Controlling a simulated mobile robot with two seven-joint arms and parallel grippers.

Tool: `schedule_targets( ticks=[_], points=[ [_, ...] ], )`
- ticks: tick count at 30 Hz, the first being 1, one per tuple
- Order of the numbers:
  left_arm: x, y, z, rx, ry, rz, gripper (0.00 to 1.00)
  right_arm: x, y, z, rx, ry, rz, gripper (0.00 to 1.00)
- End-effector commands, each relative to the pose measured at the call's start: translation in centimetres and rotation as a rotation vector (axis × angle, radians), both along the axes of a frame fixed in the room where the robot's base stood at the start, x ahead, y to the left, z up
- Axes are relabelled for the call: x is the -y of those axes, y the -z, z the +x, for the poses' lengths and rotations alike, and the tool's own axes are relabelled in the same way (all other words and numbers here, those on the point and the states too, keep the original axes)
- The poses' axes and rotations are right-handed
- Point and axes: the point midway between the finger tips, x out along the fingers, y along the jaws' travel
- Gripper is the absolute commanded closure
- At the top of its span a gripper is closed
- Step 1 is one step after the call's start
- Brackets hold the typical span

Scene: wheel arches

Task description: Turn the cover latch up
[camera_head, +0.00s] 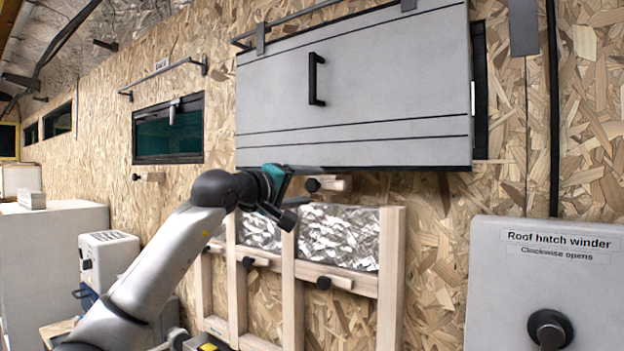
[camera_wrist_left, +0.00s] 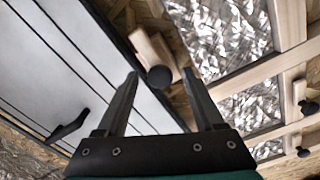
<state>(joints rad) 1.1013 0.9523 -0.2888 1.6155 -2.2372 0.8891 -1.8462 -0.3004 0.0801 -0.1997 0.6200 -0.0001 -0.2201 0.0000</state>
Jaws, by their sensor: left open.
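The cover latch (camera_head: 338,183) is a short pale wooden bar with a round black knob (camera_head: 312,185). It lies about level on the wall just below the lower edge of the large grey cover (camera_head: 400,100). My left gripper (camera_head: 296,211) is open and empty, just left of and below the latch in the head view. In the left wrist view the latch bar (camera_wrist_left: 150,45) and its black knob (camera_wrist_left: 160,77) appear between the two spread fingertips (camera_wrist_left: 160,73). I cannot tell whether a finger touches the knob. My right gripper is in neither view.
Below the latch is a wooden stud frame (camera_head: 390,280) with foil panels (camera_head: 340,235) and more black knobs. A grey roof hatch winder box (camera_head: 490,290) stands at the right. A smaller window (camera_head: 168,132) with its own latch (camera_head: 150,177) is at the left.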

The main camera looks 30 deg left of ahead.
Motion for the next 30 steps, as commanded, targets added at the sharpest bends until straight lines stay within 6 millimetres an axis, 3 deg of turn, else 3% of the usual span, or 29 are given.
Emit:
schedule_targets(
  ticks=[6,17,30],
  points=[
    [0.1,-0.1,1.8,0.0,0.0,0.0,0.31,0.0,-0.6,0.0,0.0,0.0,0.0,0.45],
    [0.1,0.0,2.1,0.001,0.0,0.001,0.31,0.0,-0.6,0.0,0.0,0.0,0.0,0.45],
    [0.1,0.0,2.0,0.001,-0.001,0.001,0.8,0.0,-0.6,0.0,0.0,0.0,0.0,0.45]
  ],
)
